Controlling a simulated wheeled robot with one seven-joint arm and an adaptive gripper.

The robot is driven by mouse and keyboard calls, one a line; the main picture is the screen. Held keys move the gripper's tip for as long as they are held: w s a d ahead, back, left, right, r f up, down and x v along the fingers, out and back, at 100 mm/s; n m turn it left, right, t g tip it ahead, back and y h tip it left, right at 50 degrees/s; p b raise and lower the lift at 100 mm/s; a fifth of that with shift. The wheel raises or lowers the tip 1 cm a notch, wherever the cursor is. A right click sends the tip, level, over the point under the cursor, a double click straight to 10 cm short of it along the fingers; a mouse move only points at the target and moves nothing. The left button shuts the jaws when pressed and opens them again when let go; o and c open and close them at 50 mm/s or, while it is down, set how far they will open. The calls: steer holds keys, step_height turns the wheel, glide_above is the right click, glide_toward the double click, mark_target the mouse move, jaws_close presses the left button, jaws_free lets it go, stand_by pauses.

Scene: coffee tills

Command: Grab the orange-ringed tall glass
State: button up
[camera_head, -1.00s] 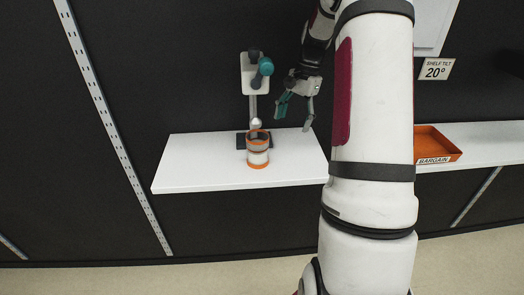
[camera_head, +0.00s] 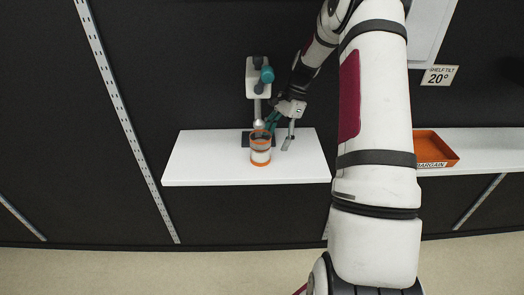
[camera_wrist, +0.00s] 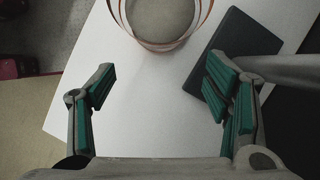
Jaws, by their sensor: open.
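The orange-ringed tall glass (camera_head: 260,157) stands on the white shelf (camera_head: 200,165), with orange bands and a dark band near its top. In the wrist view the glass (camera_wrist: 160,45) shows at the top middle as a round rim, cut off by the picture edge. My gripper (camera_head: 279,137) is just right of the glass in the head view, low over the shelf. In the wrist view my gripper (camera_wrist: 160,85) has its teal-padded fingers wide apart with nothing between them. The glass lies beyond the fingertips.
An orange bargain tray (camera_head: 433,145) is on the right shelf. A sign (camera_head: 439,75) reads shelf tilt 20°.

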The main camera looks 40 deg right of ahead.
mark_target(262, 148)
steer(key=a+p, duration=0.1)
steer(key=a, duration=0.4)
steer(key=shift+w, duration=0.1)
steer(key=shift+d+p+x, duration=0.2)
steer(key=shift+p+x, duration=0.1)
steer(key=shift+x, duration=1.15)
steer(key=shift+w, duration=0.1)
steer(key=c, duration=1.6)
steer(key=shift+o, duration=0.2)
